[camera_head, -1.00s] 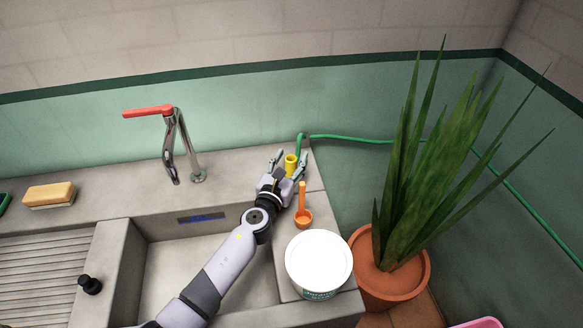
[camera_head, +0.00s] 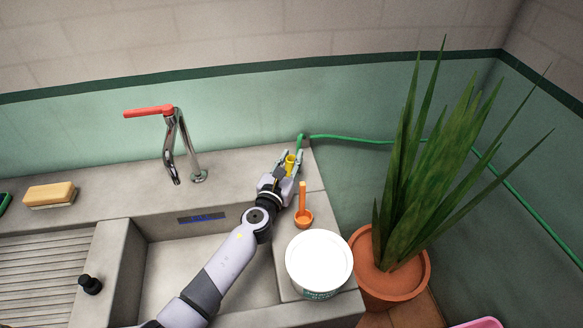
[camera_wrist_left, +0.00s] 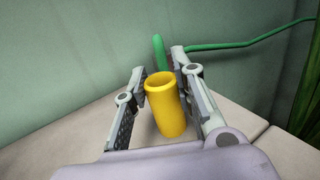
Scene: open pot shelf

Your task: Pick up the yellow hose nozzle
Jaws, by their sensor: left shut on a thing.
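The yellow hose nozzle (camera_head: 290,164) stands at the back right of the sink counter, near the wall. In the left wrist view the nozzle (camera_wrist_left: 168,112) shows as a yellow tube with an open, flared top, tilted slightly. My left gripper (camera_head: 291,156) is shut on it, one finger on each side. My right gripper is not in view.
A green hose (camera_head: 350,138) runs along the wall behind the nozzle. An orange scoop (camera_head: 303,217) and a white tub (camera_head: 319,262) stand in front to the right. A potted plant (camera_head: 395,283) is farther right. The faucet (camera_head: 170,150) is left, above the sink basin (camera_head: 160,283).

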